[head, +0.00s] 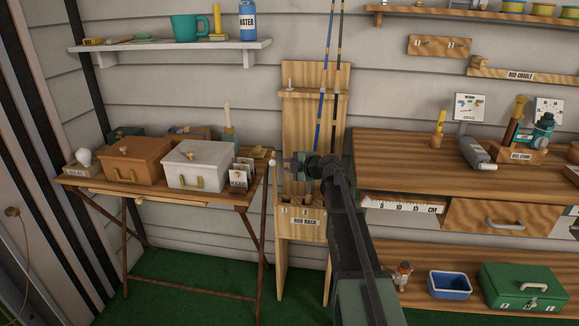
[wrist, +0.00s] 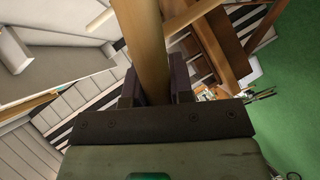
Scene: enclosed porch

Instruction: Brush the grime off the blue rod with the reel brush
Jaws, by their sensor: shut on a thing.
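The blue rod (head: 321,105) stands upright in the wooden rod rack (head: 317,77), beside a darker rod (head: 338,70). Both have yellow bands. My gripper (head: 292,166) is in front of the rack, left of the rods' lower part. In the wrist view its fingers (wrist: 157,88) are shut on a tan wooden handle-like piece (wrist: 149,45), which extends away from the camera. I cannot tell whether this is the reel brush; its far end is not clear. Grime on the blue rod is too small to make out.
A side table (head: 150,190) at left holds two lidded boxes and an upright-handled tool (head: 228,120). A workbench (head: 400,150) at right carries a reel on a stand (head: 516,152). Below it are a blue bin (head: 450,285) and a green toolbox (head: 522,287). A shelf (head: 170,45) hangs upper left.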

